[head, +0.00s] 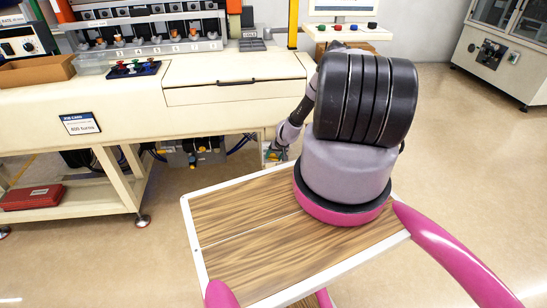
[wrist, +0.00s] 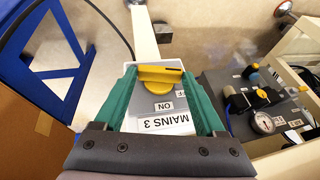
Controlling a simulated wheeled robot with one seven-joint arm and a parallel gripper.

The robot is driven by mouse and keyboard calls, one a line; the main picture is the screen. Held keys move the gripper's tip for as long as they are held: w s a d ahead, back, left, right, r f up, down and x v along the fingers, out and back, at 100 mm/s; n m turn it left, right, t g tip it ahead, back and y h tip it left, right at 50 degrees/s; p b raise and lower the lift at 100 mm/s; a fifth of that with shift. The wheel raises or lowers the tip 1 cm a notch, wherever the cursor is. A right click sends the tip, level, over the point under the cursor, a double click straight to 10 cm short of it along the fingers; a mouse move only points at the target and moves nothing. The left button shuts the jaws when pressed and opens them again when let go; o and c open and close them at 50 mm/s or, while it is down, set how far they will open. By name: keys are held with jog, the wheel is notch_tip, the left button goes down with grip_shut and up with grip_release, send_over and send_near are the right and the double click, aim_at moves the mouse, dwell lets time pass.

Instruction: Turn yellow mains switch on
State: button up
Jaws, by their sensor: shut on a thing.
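The yellow mains switch (wrist: 158,84) is in the wrist view, on a pale box with an upside-down label "MAINS 3" (wrist: 165,122). Its bar handle lies crosswise between the green fingers of my gripper (wrist: 159,75), which is shut on the handle's two ends. A small "ON" label sits below the knob, and a partly hidden label ending in "FF" is at its right. In the head view my gripper (head: 275,153) is low beside the bench front, partly behind my arm; the switch cannot be made out there.
In the wrist view a pressure gauge unit (wrist: 262,122) is close at the right, a blue frame (wrist: 50,65) at the left, and a cardboard box (wrist: 25,130) at lower left. In the head view the cream bench (head: 140,100) stands behind; open floor lies at right.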

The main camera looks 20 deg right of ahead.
jog(key=y, duration=0.1)
jog(key=d+t+y, duration=0.1)
jog(key=m+y, duration=0.1)
jog(key=y, duration=0.1)
jog(key=shift+s+d+f, duration=0.15)
jog(key=shift+s+f, duration=0.05)
jog(key=shift+f, duration=0.1)
jog(key=shift+d+f+m+t+y, duration=0.2)
jog(key=shift+t+y, duration=0.35)
jog(key=shift+y, duration=0.45)
jog(key=shift+d+f+m+t+y, duration=0.1)
jog(key=shift+f+m+t+y, duration=0.1)
jog(key=shift+t+y, duration=0.6)
jog(key=shift+y, duration=0.4)
jog(key=o, duration=1.3)
jog(key=v, duration=1.1)
jog(key=shift+w+r, duration=0.1)
